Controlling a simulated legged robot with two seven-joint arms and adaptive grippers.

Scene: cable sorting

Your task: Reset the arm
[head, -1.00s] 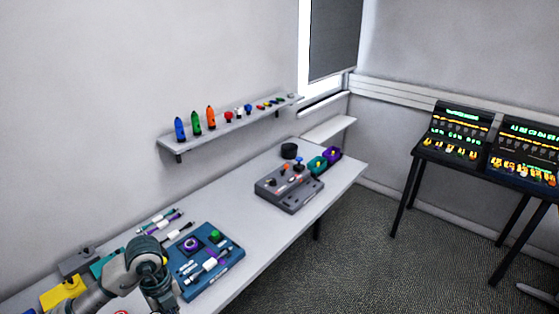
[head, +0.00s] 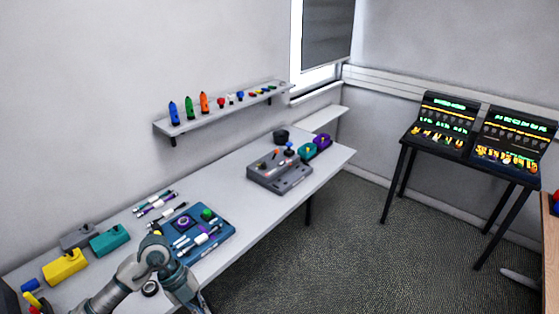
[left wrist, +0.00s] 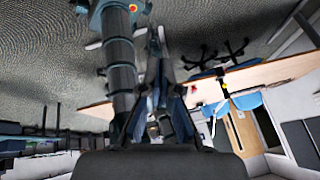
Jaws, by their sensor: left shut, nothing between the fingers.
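My left arm (head: 130,278) comes in from the lower left of the head view and bends down at the table's front edge, beside the blue board (head: 222,236). The gripper end of this arm is hard to make out at the bottom of the head view. In the left wrist view my left gripper (left wrist: 157,60) is shut and empty, its fingers together in front of a background of floor and furniture. My right gripper is not in view.
The grey table (head: 225,178) holds a yellow block (head: 65,267), a teal block (head: 109,240), white connectors and a grey control box (head: 279,172). A shelf (head: 215,117) with coloured bottles is on the wall. Two lit panels stand on a black table (head: 470,168) at right.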

